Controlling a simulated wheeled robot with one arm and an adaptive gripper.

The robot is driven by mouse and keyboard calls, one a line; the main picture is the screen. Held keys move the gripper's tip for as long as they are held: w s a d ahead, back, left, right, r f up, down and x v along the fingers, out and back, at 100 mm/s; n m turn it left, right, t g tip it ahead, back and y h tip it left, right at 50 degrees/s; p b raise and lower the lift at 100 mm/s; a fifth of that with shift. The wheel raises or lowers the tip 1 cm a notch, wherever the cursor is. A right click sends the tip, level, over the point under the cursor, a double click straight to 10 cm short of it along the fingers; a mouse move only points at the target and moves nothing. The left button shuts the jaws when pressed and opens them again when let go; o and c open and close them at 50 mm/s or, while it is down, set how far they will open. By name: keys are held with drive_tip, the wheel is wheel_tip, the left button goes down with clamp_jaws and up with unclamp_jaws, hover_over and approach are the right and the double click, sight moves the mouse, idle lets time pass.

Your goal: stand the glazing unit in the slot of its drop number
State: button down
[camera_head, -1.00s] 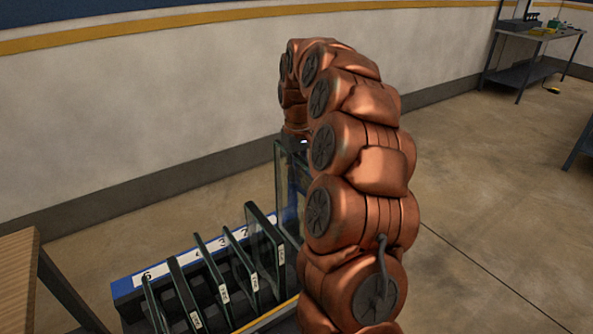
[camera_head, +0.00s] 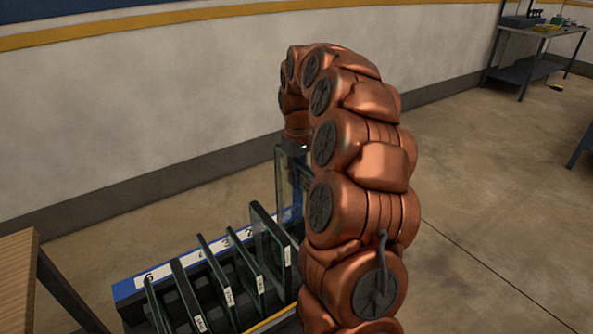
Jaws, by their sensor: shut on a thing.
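My gripper (camera_head: 294,148) is at the end of the copper arm, over the right end of the rack. It is shut on a glazing unit (camera_head: 282,190), an upright glass pane with a dark edge, partly hidden by my arm. The blue-edged rack (camera_head: 124,288) has a white number strip (camera_head: 150,277) along its back. A 6 shows at the left end, with a 3 and other digits further right, partly covered. Several glass units stand in the slots, among them a tall one (camera_head: 262,232). The held pane's lower edge is hidden, so I cannot tell whether it touches the rack.
A wooden table (camera_head: 18,262) stands close at the left. A pale wall (camera_head: 150,120) runs behind the rack. A workbench (camera_head: 545,35) with tools is far back right.

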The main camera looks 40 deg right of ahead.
sight(297, 213)
drive_tip(key=shift+f+b, duration=1.15)
drive_tip(key=shift+f, duration=4.35)
drive_tip(key=shift+f+b, duration=0.75)
drive_tip(key=shift+f, duration=0.8)
drive_tip(key=c, duration=1)
unclamp_jaws()
drive_tip(key=shift+f, duration=0.1)
drive_tip(key=shift+o, duration=0.2)
wheel_tip(297, 213, up, 12)
drive_tip(key=shift+d+f, duration=0.15)
drive_tip(key=shift+f, duration=0.05)
drive_tip(key=shift+r, duration=0.2)
